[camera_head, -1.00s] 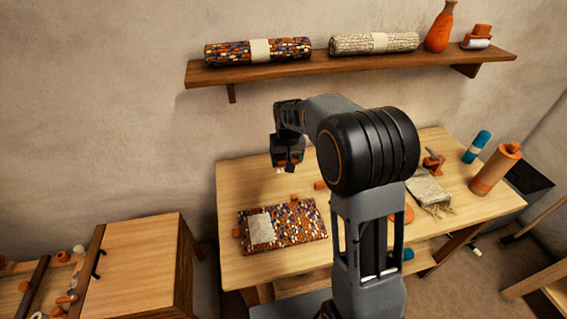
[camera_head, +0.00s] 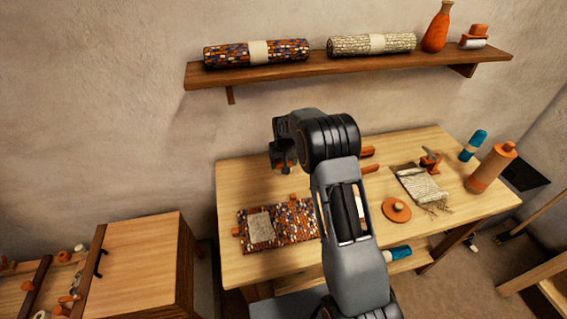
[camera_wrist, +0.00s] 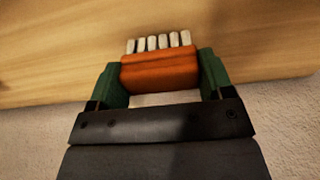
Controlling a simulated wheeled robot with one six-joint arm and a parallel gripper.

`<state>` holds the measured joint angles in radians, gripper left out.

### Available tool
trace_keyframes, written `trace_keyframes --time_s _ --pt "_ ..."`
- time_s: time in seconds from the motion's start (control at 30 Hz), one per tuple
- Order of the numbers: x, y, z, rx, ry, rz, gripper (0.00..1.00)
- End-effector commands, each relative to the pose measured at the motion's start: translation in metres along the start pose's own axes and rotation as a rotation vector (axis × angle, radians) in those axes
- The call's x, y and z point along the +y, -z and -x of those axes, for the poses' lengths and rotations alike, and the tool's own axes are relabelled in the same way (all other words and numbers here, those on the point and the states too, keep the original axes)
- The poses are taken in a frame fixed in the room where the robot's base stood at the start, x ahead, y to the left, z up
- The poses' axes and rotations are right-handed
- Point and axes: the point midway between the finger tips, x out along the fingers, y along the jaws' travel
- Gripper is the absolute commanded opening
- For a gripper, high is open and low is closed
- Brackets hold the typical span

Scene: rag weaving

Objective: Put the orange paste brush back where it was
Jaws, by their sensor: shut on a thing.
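The orange paste brush (camera_wrist: 160,72) is an orange block with a row of short whitish bristles. My gripper (camera_wrist: 158,78) is shut on it, with a green finger pad on each side, and the bristles face away from the wrist. In the head view my gripper (camera_head: 285,165) is above the back left part of the wooden table, near the wall. There the brush is mostly hidden by the gripper and arm. I cannot tell its exact height above the table.
A patterned mat (camera_head: 290,222) with a pale patch lies front left on the table (camera_head: 238,178). A woven cloth (camera_head: 420,186), an orange disc (camera_head: 397,210) and an orange bottle (camera_head: 490,170) stand to the right. A wall shelf (camera_head: 350,64) hangs above. A cabinet (camera_head: 135,255) stands left.

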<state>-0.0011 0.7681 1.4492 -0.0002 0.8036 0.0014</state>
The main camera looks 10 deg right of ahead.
Motion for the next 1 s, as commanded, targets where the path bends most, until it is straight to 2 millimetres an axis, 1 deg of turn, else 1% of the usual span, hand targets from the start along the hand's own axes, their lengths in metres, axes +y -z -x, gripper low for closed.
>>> trace_keyframes --time_s 0.07,0.3,0.43,0.47,0.7,0.93,1.0 --pt "-0.0001 -0.0008 -0.0052 0.0 0.0 0.0 0.47" --pt "-0.0002 -0.0009 -0.0058 0.001 0.0 0.0 0.47" --pt "-0.0002 -0.0014 -0.0099 0.0 0.0 0.0 0.47" --pt "-0.0002 -0.0013 -0.009 0.0 0.0 0.0 0.76" --pt "-0.0001 -0.0013 -0.0083 0.0 0.0 0.0 0.99" --pt "-0.0002 -0.0012 -0.0077 0.0 0.0 0.0 0.99" --pt "-0.0002 -0.0007 -0.0043 0.001 0.0 0.0 0.99"
